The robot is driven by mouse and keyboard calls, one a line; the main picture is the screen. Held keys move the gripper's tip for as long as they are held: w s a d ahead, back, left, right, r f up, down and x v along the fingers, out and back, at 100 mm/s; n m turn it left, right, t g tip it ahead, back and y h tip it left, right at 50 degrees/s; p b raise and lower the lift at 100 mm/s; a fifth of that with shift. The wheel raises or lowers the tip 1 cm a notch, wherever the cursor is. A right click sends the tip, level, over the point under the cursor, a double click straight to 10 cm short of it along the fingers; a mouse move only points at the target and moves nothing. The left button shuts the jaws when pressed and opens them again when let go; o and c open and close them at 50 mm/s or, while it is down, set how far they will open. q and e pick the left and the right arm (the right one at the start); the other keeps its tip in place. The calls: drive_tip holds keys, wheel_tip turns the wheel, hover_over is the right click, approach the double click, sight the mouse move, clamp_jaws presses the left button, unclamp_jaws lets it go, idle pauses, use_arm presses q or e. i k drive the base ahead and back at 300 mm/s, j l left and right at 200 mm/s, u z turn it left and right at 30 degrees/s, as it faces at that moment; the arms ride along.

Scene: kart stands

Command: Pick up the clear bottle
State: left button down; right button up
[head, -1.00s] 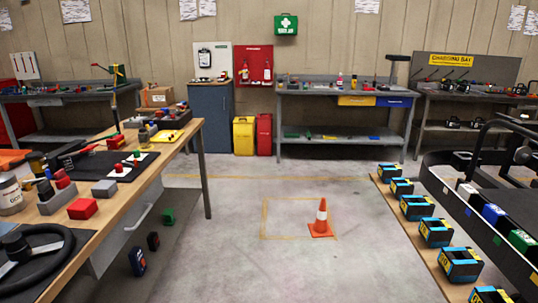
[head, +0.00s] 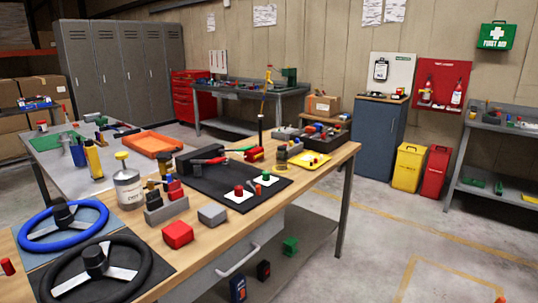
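A pale, greyish see-through bottle (head: 128,188) with a yellow cap and a white label stands upright on the wooden workbench (head: 325,158), in the left part of the head view. It may be the clear bottle, though I cannot be sure. A yellow bottle (head: 94,160) and a blue bottle (head: 78,153) stand behind it to the left, on a grey table. Neither of my grippers shows in the head view.
Around the bottle are a blue steering wheel (head: 62,225), a black steering wheel (head: 96,265), a red block (head: 177,235), a grey block (head: 212,215) and a black mat (head: 225,190). An orange tray (head: 155,144) lies behind. The floor at right (head: 370,250) is mostly clear.

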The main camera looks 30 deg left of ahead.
sight(281, 152)
drive_tip(key=i+l+u, duration=0.15)
drive_tip(key=i+u, duration=0.35)
drive_tip(key=i+l+u, duration=0.25)
drive_tip(key=u, duration=0.2)
drive_tip(key=i+l+u, duration=0.25)
drive_tip(key=l+u, duration=0.25)
drive_tip(key=i+l+u, duration=0.2)
drive_tip(key=l+u, duration=0.3)
drive_tip(key=i+l+u, duration=0.1)
drive_tip(key=l+u, duration=0.35)
drive_tip(key=l, duration=0.15)
